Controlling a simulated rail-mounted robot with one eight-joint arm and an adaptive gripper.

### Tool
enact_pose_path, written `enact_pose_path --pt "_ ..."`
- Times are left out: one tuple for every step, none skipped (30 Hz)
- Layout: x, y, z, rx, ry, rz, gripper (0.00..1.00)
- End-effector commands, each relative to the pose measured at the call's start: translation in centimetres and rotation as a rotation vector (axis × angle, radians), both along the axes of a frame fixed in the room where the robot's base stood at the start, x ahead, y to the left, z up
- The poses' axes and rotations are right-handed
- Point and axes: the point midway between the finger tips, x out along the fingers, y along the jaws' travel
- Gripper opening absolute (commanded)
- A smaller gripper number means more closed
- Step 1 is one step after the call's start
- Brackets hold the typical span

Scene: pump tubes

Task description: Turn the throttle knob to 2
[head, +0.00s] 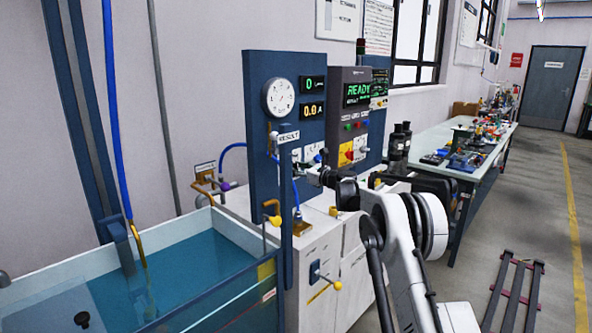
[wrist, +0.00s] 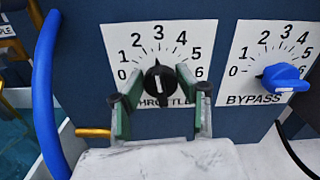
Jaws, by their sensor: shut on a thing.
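The throttle knob (wrist: 159,82) is black with a white mark and sits on a white dial plate (wrist: 121,40) numbered 0 to 6. Its mark points roughly straight up, near the 3; the exact reading is hard to tell. My gripper (wrist: 158,88) has one green-lined finger on each side of the knob and is shut on it. The fingers cover part of the word THROTTLE. In the head view my gripper (head: 325,177) is at the blue panel, and the knob is hidden there.
The blue bypass knob (wrist: 284,77) is close on the right, on its own dial plate. A blue hose (wrist: 45,95) runs on the left. In the head view, a water tank (head: 150,285) stands left and a gauge (head: 279,97) is above on the panel (head: 262,190).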

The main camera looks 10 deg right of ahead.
Motion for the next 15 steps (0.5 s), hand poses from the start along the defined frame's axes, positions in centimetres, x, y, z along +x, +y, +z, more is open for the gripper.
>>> enact_pose_path --pt "-0.01 0.02 -0.07 -0.024 -0.018 0.0 0.06" --pt "-0.03 0.02 -0.08 -0.041 -0.03 0.0 0.06" --pt "-0.03 0.04 -0.08 -0.064 -0.048 0.0 0.06" --pt "-0.04 0.04 -0.08 -0.08 -0.06 0.0 0.06" --pt "-0.04 0.06 -0.08 -0.098 -0.073 0.0 0.06" --pt "-0.05 0.06 -0.08 -0.12 -0.089 0.0 0.06" --pt "-0.06 0.07 -0.08 -0.136 -0.101 0.0 0.06" --pt "-0.06 0.08 -0.07 -0.152 -0.113 0.0 0.06" --pt "-0.07 0.09 -0.07 -0.173 -0.129 0.0 0.06" --pt "-0.07 0.1 -0.08 -0.189 -0.14 0.0 0.06" --pt "-0.07 0.1 -0.08 -0.201 -0.15 0.0 0.06" --pt "-0.08 0.11 -0.08 -0.22 -0.163 0.0 0.06" --pt "-0.08 0.11 -0.08 -0.232 -0.172 0.0 0.06" --pt "-0.09 0.12 -0.08 -0.244 -0.181 0.0 0.06" --pt "-0.09 0.12 -0.08 -0.258 -0.192 0.0 0.06"
